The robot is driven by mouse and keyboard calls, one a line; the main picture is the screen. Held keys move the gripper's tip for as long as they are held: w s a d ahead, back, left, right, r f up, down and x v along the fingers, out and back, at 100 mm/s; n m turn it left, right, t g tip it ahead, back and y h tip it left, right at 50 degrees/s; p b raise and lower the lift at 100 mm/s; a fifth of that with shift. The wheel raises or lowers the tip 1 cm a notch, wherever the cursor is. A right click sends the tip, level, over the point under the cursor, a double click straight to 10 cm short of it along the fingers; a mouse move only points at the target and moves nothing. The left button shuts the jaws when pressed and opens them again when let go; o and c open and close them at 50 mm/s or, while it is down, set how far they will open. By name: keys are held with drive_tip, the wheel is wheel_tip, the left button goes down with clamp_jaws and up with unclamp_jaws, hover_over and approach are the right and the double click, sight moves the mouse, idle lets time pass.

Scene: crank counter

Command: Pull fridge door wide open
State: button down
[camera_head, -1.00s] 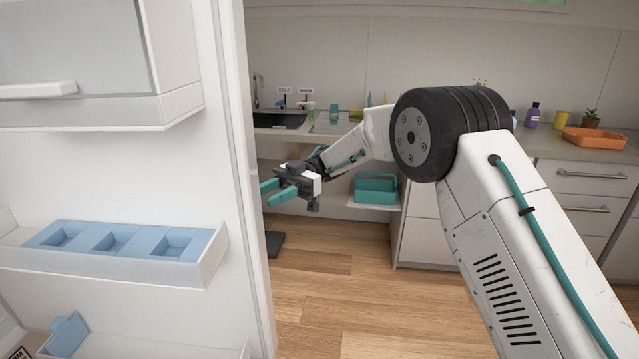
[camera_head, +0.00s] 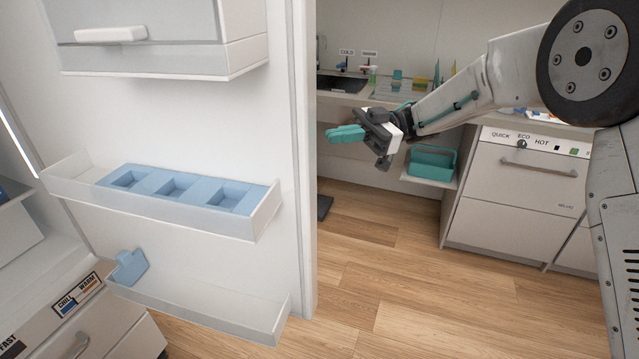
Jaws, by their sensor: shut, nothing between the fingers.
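The fridge door (camera_head: 295,120) stands swung open on the left, its inner side facing me. It carries a lidded compartment (camera_head: 150,35) at the top, a middle shelf with a blue tray (camera_head: 180,190), and a lower shelf (camera_head: 215,305) with a blue clip-like piece (camera_head: 128,267). Part of the fridge interior shows at the far left. My gripper (camera_head: 345,134) has teal fingers, shut and empty. It is in the air to the right of the door's edge, apart from it in the picture. The door's outer side and handle are hidden.
A counter with a sink (camera_head: 340,84) stands behind. A teal caddy (camera_head: 432,160) sits on a low shelf. A white appliance (camera_head: 512,200) with a handle stands at the right. The wooden floor (camera_head: 400,270) between is clear.

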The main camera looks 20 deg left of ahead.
drive_tip(key=s+d+f+n+t+y, duration=0.4)
drive_tip(key=s+d+f+t, duration=0.4)
drive_tip(key=t, duration=0.8)
drive_tip(key=w+a+f+n, duration=0.1)
drive_tip(key=w+a, duration=0.1)
drive_tip(key=a, duration=0.9)
drive_tip(key=shift+w, duration=0.2)
